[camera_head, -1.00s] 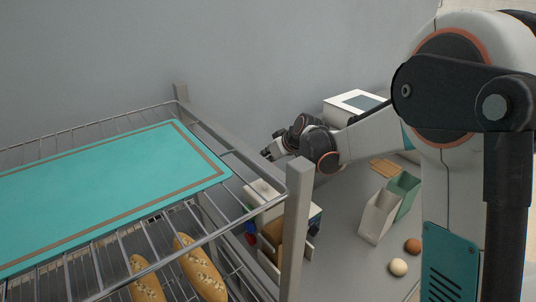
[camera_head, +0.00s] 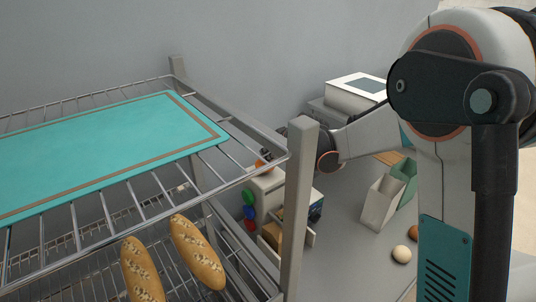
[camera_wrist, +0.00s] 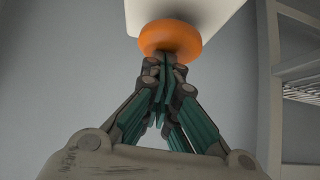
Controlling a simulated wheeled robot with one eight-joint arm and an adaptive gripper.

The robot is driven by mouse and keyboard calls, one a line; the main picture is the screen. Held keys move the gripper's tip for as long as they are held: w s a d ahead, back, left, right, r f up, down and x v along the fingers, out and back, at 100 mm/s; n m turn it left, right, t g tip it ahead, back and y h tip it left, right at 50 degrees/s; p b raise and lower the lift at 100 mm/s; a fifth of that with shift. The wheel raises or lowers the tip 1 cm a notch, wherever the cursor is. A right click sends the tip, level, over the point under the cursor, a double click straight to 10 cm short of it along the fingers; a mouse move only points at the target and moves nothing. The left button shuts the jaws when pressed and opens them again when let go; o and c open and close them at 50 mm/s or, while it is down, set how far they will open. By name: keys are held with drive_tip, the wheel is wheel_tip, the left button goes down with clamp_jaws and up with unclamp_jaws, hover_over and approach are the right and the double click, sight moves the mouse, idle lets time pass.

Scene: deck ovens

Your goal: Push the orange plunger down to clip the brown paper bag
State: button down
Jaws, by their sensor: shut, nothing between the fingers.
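The orange plunger (camera_wrist: 170,38) is a rounded knob on a pale housing in the wrist view. A little of the plunger (camera_head: 260,163) shows in the head view, on top of a cream clipping machine (camera_head: 266,186). My gripper (camera_wrist: 163,68) is shut and empty, its fingertips close against the plunger; I cannot tell if they touch. The brown paper bag (camera_head: 271,234) seems to stand in front of the machine, partly hidden by the rack post.
A wire rack with a teal mat (camera_head: 110,150) and bread loaves (camera_head: 197,252) fills the left; its post (camera_head: 298,210) stands before the machine. Cream and green bins (camera_head: 379,203) and round items (camera_head: 401,254) lie right.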

drive_tip(key=shift+f, duration=0.1)
drive_tip(key=shift+a+r+p, duration=0.1)
drive_tip(key=shift+r+p, duration=0.25)
drive_tip(key=shift+r, duration=0.15)
wheel_tip(320, 180, up, 3)
drive_tip(key=shift+r+p, duration=0.2)
drive_tip(key=shift+p, duration=0.65)
drive_tip(key=v, duration=1)
drive_tip(key=shift+f+b, duration=0.15)
drive_tip(key=shift+b, duration=0.15)
drive_tip(key=s+d+f+m+h+b, duration=0.1)
drive_tip(key=s+d+f+m+b, duration=0.1)
drive_tip(key=s+d+f+b, duration=0.2)
drive_tip(key=s+d+f+m+h+b, duration=0.2)
drive_tip(key=s+d+f+b, duration=0.2)
drive_tip(key=s+f+b, duration=0.6)
drive_tip(key=s+d+f+m+h+b, duration=0.2)
drive_tip(key=s+d+f+b, duration=0.2)
drive_tip(key=s, duration=1.6)
wheel_tip(320, 180, down, 6)
drive_tip(key=b, duration=0.3)
drive_tip(key=shift+r+m+b, duration=0.25)
drive_tip(key=shift+m+b, duration=0.05)
drive_tip(key=shift+m, duration=0.1)
